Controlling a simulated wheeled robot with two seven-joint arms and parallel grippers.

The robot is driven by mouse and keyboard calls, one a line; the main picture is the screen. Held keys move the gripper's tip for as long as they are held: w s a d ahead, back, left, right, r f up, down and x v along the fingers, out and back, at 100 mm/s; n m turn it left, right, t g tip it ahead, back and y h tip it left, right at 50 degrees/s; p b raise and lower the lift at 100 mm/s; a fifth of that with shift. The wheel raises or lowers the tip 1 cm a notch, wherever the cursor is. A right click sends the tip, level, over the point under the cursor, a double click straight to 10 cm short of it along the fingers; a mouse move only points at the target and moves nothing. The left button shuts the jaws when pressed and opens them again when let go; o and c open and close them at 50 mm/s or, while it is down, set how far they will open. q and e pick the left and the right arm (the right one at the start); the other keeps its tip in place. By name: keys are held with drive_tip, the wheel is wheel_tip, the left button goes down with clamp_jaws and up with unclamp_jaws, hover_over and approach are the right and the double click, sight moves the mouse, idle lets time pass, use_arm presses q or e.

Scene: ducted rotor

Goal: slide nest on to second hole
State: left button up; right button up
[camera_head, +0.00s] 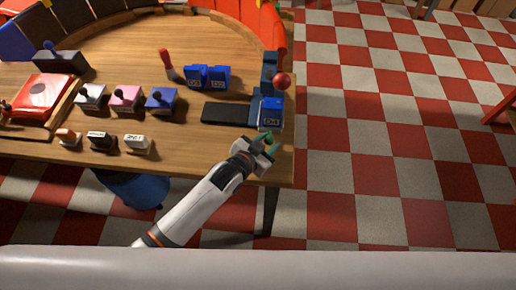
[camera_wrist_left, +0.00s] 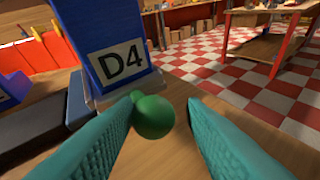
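A blue block labelled D4 (camera_head: 271,113) stands at the right end of a black slab (camera_head: 226,113) near the table's right edge. In the left wrist view the D4 block (camera_wrist_left: 108,45) stands just ahead, with a green ball knob (camera_wrist_left: 153,117) low on its near side. My left gripper (camera_head: 262,146) is at the table's front right corner. Its teal fingers (camera_wrist_left: 163,100) are open, with the green knob between them, close to the left finger; contact is unclear. No nest or hole can be clearly identified. My right gripper is not in view.
A red ball (camera_head: 281,80) stands behind the D4 block. The checkered floor is open to the right.

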use_arm(q)
drive_tip(key=b+v, duration=0.1)
drive_tip(key=v, duration=1)
drive_tip(key=shift+s+a+r, duration=0.1)
drive_tip(key=shift+s+a, duration=0.1)
drive_tip(key=shift+a, duration=0.1)
drive_tip(key=shift+s+a, duration=0.1)
drive_tip(key=shift+a, duration=0.1)
drive_tip(key=s+a+f+n+g+y, duration=0.2)
drive_tip(key=s+a+n+g+y, duration=0.55)
drive_tip(key=s+a, duration=0.85)
wheel_tip(320, 180, down, 26)
drive_tip(key=s+g, duration=0.1)
drive_tip(key=g, duration=0.1)
drive_tip(key=s+a+f, duration=0.2)
drive_tip(key=s+f, duration=1.4)
drive_tip(key=shift+s+a+m+g, duration=0.3)
drive_tip(key=shift+s+m+g, duration=0.05)
drive_tip(key=shift+s+m, duration=0.1)
